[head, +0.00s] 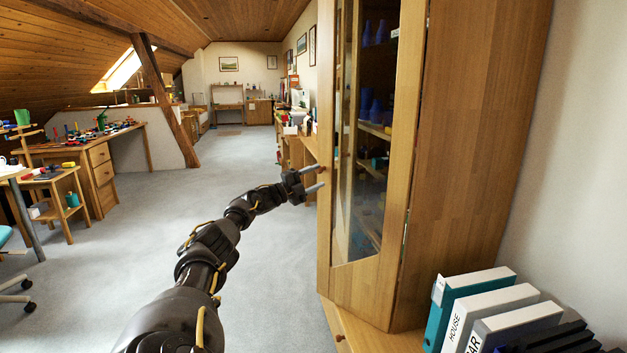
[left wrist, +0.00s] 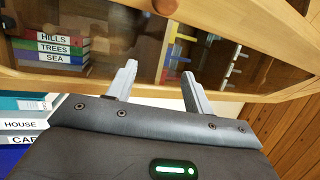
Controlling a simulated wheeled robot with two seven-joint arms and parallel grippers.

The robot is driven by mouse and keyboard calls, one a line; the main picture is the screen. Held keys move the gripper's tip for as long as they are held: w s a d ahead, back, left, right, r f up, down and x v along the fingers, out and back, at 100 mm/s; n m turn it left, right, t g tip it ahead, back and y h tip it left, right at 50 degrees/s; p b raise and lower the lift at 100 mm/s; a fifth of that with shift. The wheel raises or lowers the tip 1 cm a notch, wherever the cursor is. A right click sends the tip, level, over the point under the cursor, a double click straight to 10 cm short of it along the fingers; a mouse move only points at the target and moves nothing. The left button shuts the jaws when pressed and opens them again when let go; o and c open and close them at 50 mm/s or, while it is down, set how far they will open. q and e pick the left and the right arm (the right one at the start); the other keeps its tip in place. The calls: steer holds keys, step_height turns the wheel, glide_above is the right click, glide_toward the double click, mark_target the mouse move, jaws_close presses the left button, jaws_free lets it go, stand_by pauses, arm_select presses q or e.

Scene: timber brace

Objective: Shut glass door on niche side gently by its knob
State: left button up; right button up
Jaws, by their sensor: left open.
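The glass door (head: 341,215) has a light wooden frame and stands on the tall wooden cabinet at the right of the head view. Its frame (left wrist: 225,22) and glass (left wrist: 125,40) cross the top of the left wrist view. A round brown knob (left wrist: 165,6) shows at that view's top edge, cut off by the picture. My left gripper (head: 316,179) is open and empty, its fingertips by the door's left edge. In the left wrist view its two fingers (left wrist: 160,76) point toward the door, with the knob beyond them. I see no contact with the knob.
Shelves with dark blue vessels (head: 367,104) show behind the glass. Binders (head: 492,310) stand at the lower right. A wooden desk (head: 300,150) lies beyond the cabinet, and a workbench (head: 98,160) stands at the left. The grey carpet (head: 170,215) between is clear.

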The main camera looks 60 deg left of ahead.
arm_select(q)
steer(key=shift+s+a+f, duration=0.1)
steer(key=shift+a, duration=0.05)
steer(key=v, duration=1)
steer(key=shift+s, duration=0.3)
arm_select(e)
steer(key=shift+s+f, duration=0.2)
steer(key=shift+f, duration=0.1)
arm_select(q)
steer(key=shift+f, duration=0.15)
arm_select(e)
steer(key=shift+w, duration=0.1)
